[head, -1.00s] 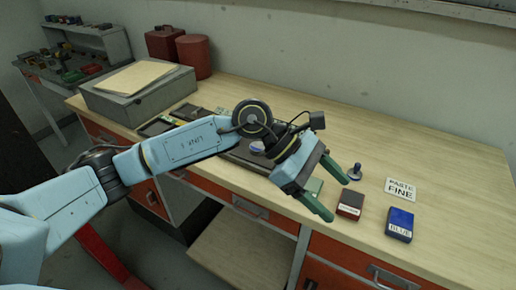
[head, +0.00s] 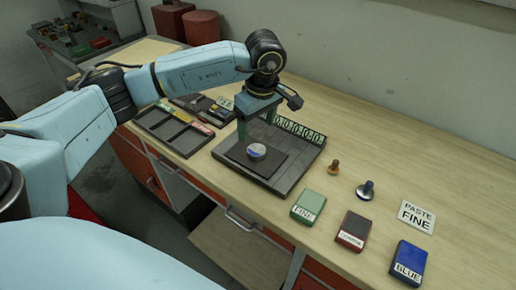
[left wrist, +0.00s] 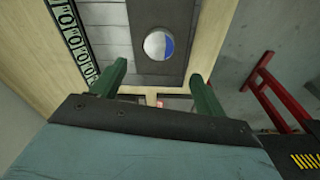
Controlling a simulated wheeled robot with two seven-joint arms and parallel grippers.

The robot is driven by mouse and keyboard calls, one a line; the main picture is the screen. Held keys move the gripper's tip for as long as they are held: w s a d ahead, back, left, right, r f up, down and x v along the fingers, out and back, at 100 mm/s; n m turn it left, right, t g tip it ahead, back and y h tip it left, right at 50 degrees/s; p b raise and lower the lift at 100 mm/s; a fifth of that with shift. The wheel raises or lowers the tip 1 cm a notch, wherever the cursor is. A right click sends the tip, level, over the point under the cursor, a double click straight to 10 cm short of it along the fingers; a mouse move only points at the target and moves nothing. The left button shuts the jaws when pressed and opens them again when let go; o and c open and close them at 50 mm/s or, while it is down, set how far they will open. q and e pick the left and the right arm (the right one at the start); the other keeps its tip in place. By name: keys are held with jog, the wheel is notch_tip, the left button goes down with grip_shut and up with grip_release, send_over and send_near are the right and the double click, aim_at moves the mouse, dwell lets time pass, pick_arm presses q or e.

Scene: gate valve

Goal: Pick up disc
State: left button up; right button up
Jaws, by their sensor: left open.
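A small round disc (head: 256,151), part silvery white and part blue, lies on a dark square pad (head: 274,159) in a dark tray (head: 303,172) on the bench. In the left wrist view the disc (left wrist: 158,44) lies ahead of the fingers, near the middle. My left gripper (head: 257,128) points down over the tray, with green fingers close to the disc on its far side. In the left wrist view the left gripper (left wrist: 157,80) is open and empty, its two fingers wide apart. My right gripper is not in view.
A compartment tray (head: 172,131) sits to the left.

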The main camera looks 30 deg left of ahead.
aim_at(256, 150)
pick_arm(q)
notch_tip(256, 150, down, 3)
jog(key=shift+a+r, duration=0.1)
jog(key=shift+r, duration=0.1)
notch_tip(256, 150, down, 2)
jog(key=shift+f+p, duration=0.1)
jog(key=shift+p, duration=0.25)
notch_tip(256, 150, down, 2)
jog(key=shift+w+f, duration=0.15)
jog(key=shift+f, duration=0.1)
jog(key=shift+f+p, duration=0.3)
jog(key=shift+f, duration=0.25)
jog(key=shift+r, duration=0.1)
jog(key=c, duration=1.3)
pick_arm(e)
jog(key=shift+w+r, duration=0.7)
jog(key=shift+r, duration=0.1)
